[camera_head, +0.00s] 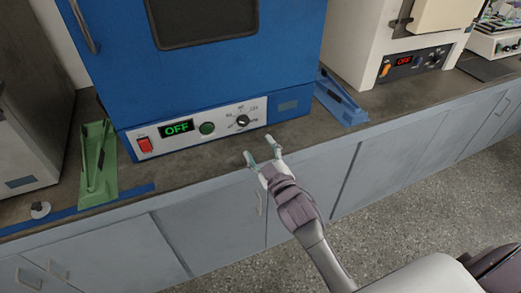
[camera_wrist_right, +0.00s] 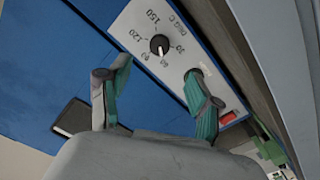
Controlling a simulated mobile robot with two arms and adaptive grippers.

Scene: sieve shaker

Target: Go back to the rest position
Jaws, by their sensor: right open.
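My right gripper (camera_head: 262,157) is open and empty, above the front edge of the counter, just in front of the blue oven (camera_head: 200,85). The oven's control panel (camera_head: 190,137) has a red switch (camera_head: 145,145), a display reading OFF (camera_head: 179,128), a green button and a black dial (camera_head: 243,120). In the right wrist view, the dial (camera_wrist_right: 159,45) shows beyond the spread fingers (camera_wrist_right: 155,95), and nothing is between them. The fingers look apart from the panel in the head view. My left gripper is not in view.
A green holder (camera_head: 98,165) stands left of the oven and a blue holder (camera_head: 340,98) stands right of it. A white oven (camera_head: 385,45) is further right on the counter (camera_head: 195,165). Grey cabinets (camera_head: 215,225) run below, and the floor (camera_head: 425,195) in front looks clear.

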